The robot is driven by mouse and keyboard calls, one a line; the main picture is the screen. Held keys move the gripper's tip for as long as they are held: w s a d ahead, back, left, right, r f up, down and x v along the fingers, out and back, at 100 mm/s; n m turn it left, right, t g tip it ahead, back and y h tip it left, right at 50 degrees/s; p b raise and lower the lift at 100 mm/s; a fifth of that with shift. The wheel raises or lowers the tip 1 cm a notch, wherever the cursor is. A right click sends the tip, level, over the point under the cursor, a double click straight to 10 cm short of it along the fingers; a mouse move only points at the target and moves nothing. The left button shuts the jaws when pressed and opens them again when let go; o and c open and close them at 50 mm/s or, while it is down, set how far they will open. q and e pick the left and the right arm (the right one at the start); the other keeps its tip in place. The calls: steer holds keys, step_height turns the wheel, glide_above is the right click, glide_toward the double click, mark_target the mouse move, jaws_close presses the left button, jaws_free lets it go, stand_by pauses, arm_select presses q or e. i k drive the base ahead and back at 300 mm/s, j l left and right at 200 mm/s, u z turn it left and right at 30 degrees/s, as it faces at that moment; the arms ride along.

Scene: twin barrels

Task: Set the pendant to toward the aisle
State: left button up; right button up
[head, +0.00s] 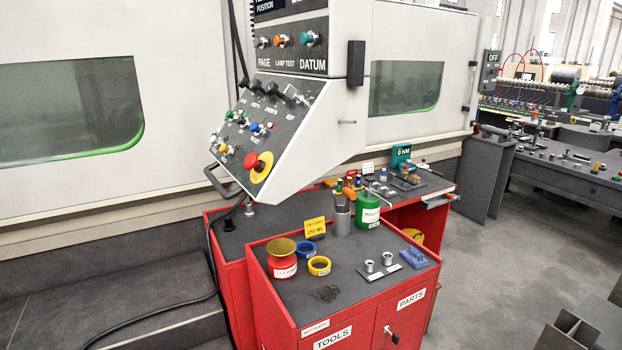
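The pendant is a pale grey control box (328,133) hanging at the upper middle in the head view. Its sloped dark panel (262,128) faces the front left and carries several knobs and coloured buttons. A red mushroom button on a yellow disc (260,166) sits low on the panel. A dark bar handle (219,181) sticks out at its lower left edge. The upper panel (292,47) has buttons marked PAGE, LAMP TEST and DATUM. The pendant's top is cut off by the frame.
A red tool cabinet (340,290) stands below the pendant, with a red pot (283,268), a green can (368,208) and small parts on top. A pale machine (100,100) is behind. Grey floor (490,270) is open to the right.

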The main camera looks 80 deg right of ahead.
mark_target(297, 143)
steer(key=z, duration=2.25)
